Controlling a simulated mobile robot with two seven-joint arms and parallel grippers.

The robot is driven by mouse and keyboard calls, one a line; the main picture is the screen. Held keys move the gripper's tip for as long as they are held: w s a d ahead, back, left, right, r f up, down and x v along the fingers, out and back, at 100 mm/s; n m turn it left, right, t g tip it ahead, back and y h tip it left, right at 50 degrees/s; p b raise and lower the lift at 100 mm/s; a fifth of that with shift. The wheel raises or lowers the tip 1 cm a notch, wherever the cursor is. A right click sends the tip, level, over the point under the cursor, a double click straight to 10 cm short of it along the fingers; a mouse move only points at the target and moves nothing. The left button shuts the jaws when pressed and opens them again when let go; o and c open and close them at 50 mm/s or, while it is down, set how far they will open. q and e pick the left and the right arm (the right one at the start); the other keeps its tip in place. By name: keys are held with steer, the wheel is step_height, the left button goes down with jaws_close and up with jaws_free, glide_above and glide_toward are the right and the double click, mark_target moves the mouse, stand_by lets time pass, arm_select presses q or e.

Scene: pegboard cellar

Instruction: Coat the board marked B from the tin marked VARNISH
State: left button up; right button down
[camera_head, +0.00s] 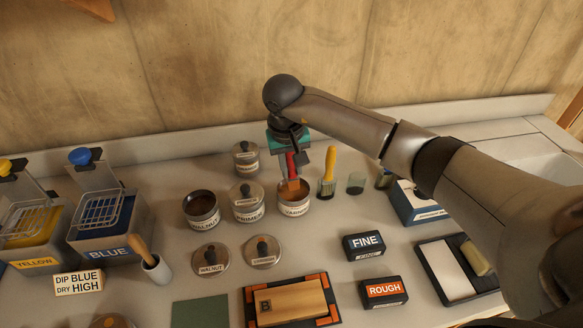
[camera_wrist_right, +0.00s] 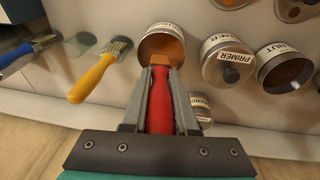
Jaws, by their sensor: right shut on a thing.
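My right gripper (camera_head: 290,155) is shut on a brush with a red handle (camera_head: 291,168) and points down over the open tin marked VARNISH (camera_head: 295,210). The brush head is at the tin's mouth; I cannot tell how deep it reaches. In the right wrist view the red handle (camera_wrist_right: 160,108) lies between the fingers (camera_wrist_right: 160,75), and the tin (camera_wrist_right: 152,52) is just beyond, with orange-brown liquid inside. The board marked B (camera_head: 292,301), pale wood, lies flat in a black frame with orange corners at the front. My left gripper is not in view.
Tins marked WALNUT (camera_head: 202,210) and PRIMER (camera_head: 247,205) stand left of the varnish. Two loose lids (camera_head: 262,252) lie before them. A yellow-handled brush (camera_head: 328,172) stands right of it. FINE (camera_head: 364,245) and ROUGH (camera_head: 383,292) blocks sit right of the board.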

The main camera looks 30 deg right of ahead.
steer(key=shift+r+p, duration=1.55)
steer(key=shift+r, duration=1.25)
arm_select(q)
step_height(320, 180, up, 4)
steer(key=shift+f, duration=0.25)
